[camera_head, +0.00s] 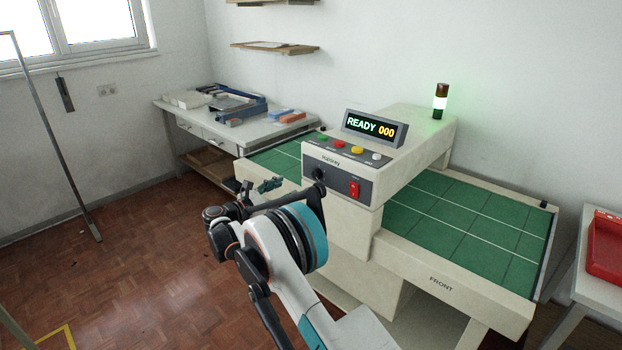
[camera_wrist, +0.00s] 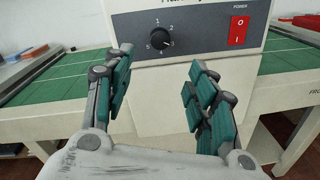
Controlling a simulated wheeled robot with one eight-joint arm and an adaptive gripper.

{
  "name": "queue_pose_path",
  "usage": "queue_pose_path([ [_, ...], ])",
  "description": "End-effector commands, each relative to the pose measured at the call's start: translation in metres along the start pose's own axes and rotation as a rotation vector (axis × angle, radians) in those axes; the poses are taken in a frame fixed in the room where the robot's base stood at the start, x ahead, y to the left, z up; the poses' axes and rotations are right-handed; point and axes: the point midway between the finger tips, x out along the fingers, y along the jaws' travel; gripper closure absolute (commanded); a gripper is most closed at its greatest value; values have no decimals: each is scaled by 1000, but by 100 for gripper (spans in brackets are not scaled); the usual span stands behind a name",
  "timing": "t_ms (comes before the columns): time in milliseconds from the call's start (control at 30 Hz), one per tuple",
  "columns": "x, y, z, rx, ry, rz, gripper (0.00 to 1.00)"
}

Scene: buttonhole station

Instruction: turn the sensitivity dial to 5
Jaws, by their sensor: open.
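The sensitivity dial (camera_wrist: 160,39) is a round black knob on the grey front panel of the machine, ringed by the numbers 1 to 5. Its pale pointer mark seems to point to the lower right, near 3 or 4, but is too small to read surely. The 5 is at the dial's left. My gripper (camera_wrist: 160,62) is open and empty, its teal-padded fingers apart on either side below the dial, not touching it.
A red power switch (camera_head: 354,188) sits right of the dial. Several coloured buttons (camera_head: 357,150) and a display (camera_head: 375,129) reading READY 000 are above. A green bed (camera_head: 460,215) extends right. A side table (camera_head: 235,137) with trays stands at back left.

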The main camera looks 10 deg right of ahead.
Motion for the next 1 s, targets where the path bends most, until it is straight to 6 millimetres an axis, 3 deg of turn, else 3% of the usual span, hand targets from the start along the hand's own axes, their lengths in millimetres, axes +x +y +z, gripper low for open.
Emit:
queue_pose_path([
  [133, 0, 0, -6, -15, -16, 4, 48],
  [267, 12, -1, -6, -15, -17, 3, 48],
  [700, 95, -1, -6, -14, -16, 2, 48],
  [1000, 130, 0, -4, -14, -15, 4, 48],
])
